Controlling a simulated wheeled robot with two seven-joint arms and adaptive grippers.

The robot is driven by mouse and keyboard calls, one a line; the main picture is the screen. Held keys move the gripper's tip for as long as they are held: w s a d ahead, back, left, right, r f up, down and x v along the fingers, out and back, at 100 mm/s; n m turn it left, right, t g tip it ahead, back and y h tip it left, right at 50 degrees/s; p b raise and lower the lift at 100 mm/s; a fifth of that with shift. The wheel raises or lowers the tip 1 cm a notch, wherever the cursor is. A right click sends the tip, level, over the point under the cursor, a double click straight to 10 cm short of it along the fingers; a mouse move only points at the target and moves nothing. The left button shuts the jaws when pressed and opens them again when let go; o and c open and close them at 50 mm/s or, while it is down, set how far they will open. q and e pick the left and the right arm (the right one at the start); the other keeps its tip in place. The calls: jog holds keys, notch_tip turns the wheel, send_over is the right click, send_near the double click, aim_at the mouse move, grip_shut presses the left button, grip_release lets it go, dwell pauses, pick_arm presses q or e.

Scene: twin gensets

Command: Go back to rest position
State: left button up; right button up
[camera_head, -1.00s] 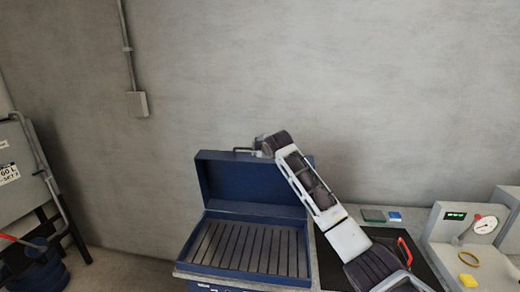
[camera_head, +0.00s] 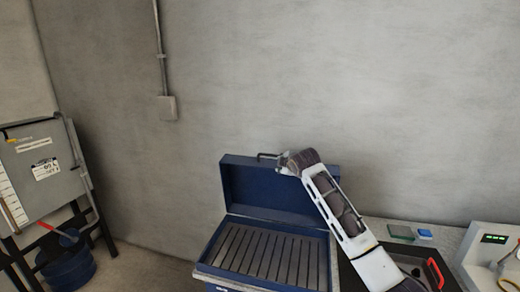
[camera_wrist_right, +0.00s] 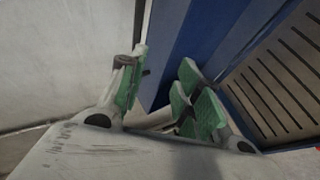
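My right arm comes in from the lower right in the head view, and its gripper (camera_head: 283,163) is at the top edge of the raised lid (camera_head: 258,190) of a blue box, close to the lid's handle (camera_head: 267,155). In the right wrist view the green-padded fingers of this gripper (camera_wrist_right: 160,98) stand apart, with the blue lid (camera_wrist_right: 205,35) behind them. A grey piece shows low between the fingers; I cannot tell whether it is the handle. My left gripper is not in view.
The box's slatted tray (camera_head: 268,257) lies open below the lid. A worktop on the right holds a green block (camera_head: 400,232), a blue block (camera_head: 425,234) and a gauge unit (camera_head: 490,255). A grey board (camera_head: 45,170) and blue bucket (camera_head: 68,265) stand at left.

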jog(key=s+d+f+m+g, duration=0.2)
jog(key=s+f+m+g, duration=0.35)
jog(key=s+f, duration=1.95)
jog(key=s+d+f+m+g+h, duration=0.1)
jog(key=s+d+f+m, duration=0.15)
jog(key=s, duration=0.65)
jog(key=s+d+f+m+g, duration=0.1)
jog(key=s+d+f+m, duration=0.2)
jog(key=s, duration=0.7)
jog(key=s+d+f+m+g+h, duration=0.1)
jog(key=s+d+f+m, duration=0.2)
jog(key=s, duration=0.6)
jog(key=s+f+g, duration=0.2)
jog(key=s+f, duration=0.1)
jog(key=f, duration=3)
jog(key=s+d+f, duration=0.2)
jog(key=s+f, duration=0.8)
jog(key=s, duration=0.1)
jog(key=s+d+f+b, duration=0.1)
jog(key=s+d+f, duration=0.1)
jog(key=s+f, duration=0.8)
jog(key=shift+s+d+m+g, duration=0.2)
jog(key=shift+s+m+g, duration=0.1)
jog(key=shift+s+g, duration=0.2)
